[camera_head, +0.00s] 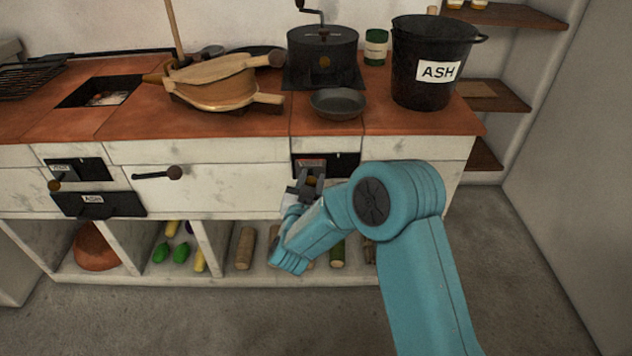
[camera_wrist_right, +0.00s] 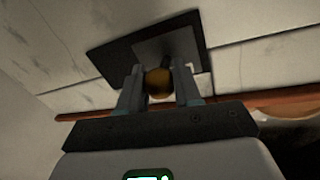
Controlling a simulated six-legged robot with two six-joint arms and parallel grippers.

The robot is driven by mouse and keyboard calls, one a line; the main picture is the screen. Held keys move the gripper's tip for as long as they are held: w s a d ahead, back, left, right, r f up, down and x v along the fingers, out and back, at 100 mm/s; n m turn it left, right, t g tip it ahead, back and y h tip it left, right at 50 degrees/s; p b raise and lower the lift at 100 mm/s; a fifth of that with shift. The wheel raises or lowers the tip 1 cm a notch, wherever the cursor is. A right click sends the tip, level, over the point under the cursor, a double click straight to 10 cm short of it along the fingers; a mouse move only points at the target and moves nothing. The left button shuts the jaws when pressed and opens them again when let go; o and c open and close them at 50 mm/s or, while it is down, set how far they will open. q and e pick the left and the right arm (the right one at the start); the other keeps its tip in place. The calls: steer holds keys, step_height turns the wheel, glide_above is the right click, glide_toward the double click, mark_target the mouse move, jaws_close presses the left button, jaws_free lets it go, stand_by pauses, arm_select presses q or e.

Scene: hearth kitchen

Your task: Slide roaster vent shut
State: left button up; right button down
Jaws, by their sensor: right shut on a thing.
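The roaster (camera_head: 322,48) is a dark drum with a crank on top, standing on the counter. Its vent (camera_head: 345,163) is a dark plate set in the white counter front below it. In the right wrist view the vent's dark plate (camera_wrist_right: 112,62) carries a lighter grey slide (camera_wrist_right: 168,46) toward its right side, with a round brass knob (camera_wrist_right: 158,84). My right gripper (camera_head: 309,183) is at the vent, its two fingers closed on either side of the knob. It partly hides the vent in the head view. My left gripper is not in view.
A shallow dark pan (camera_head: 338,103) sits on the counter before the roaster. A black ASH bucket (camera_head: 415,85) stands to its right, wooden bellows (camera_head: 218,85) to its left. Another vent (camera_head: 85,169) and an ash drawer (camera_head: 110,206) are further left. Open cubbies lie below.

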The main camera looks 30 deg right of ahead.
steer(key=c, duration=0.8)
jaws_free()
steer(key=shift+w+a, duration=0.15)
steer(key=shift+a, duration=0.2)
steer(key=shift+d, duration=0.15)
steer(key=p+v, duration=0.3)
steer(key=v, duration=1.3)
steer(key=shift+s, duration=0.25)
